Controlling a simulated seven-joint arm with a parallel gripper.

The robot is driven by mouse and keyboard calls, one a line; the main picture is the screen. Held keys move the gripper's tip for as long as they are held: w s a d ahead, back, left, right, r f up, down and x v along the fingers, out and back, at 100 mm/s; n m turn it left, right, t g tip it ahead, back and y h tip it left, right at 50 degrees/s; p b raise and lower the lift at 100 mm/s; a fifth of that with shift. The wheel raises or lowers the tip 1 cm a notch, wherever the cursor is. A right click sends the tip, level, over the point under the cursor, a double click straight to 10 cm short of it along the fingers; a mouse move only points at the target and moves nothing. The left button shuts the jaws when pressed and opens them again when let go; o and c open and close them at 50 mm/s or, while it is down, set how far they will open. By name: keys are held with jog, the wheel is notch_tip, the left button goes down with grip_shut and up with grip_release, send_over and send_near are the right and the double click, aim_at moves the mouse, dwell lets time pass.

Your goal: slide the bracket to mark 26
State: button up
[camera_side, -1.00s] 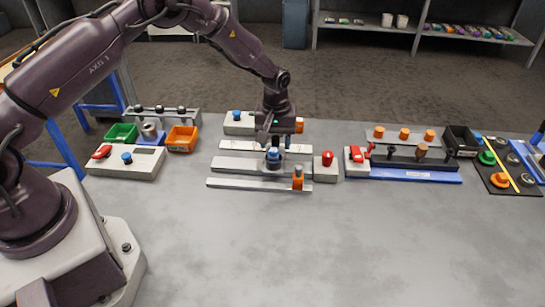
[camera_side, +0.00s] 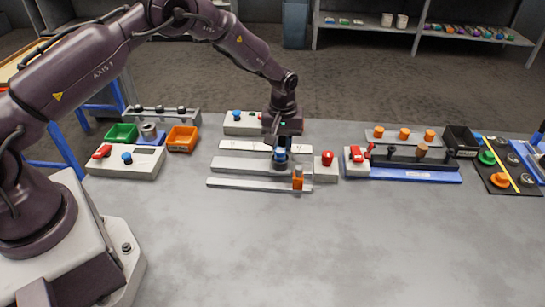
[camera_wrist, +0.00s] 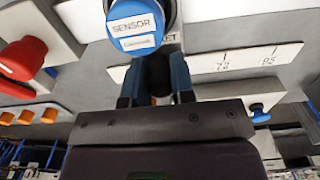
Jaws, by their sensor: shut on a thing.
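The bracket is a round blue-capped piece labelled SENSOR (camera_wrist: 140,25) in the wrist view. In the side view its blue body (camera_side: 280,158) stands on the middle rail (camera_side: 235,164), near that rail's right end. My gripper (camera_side: 281,147) is above it, fingers pointing down and shut on it. In the wrist view the blue fingers of my gripper (camera_wrist: 155,85) reach to the bracket, and their contact is partly hidden. A white scale strip (camera_side: 240,146) lies behind the rail. It also shows in the wrist view (camera_wrist: 245,60), with its printed numbers too unclear to read surely.
A box with a red button (camera_side: 327,161) stands close to the right of the rail. An orange block (camera_side: 298,179) sits on the front rail (camera_side: 240,184). A box with a blue button (camera_side: 241,123) stands behind the strip. The front table is clear.

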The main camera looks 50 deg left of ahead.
jog(key=shift+w+d, duration=1.55)
jog(key=shift+w, duration=0.05)
jog(key=o, duration=1)
jog(key=shift+o, duration=0.2)
jog(key=shift+r, duration=2.3)
jog(key=shift+r, duration=0.1)
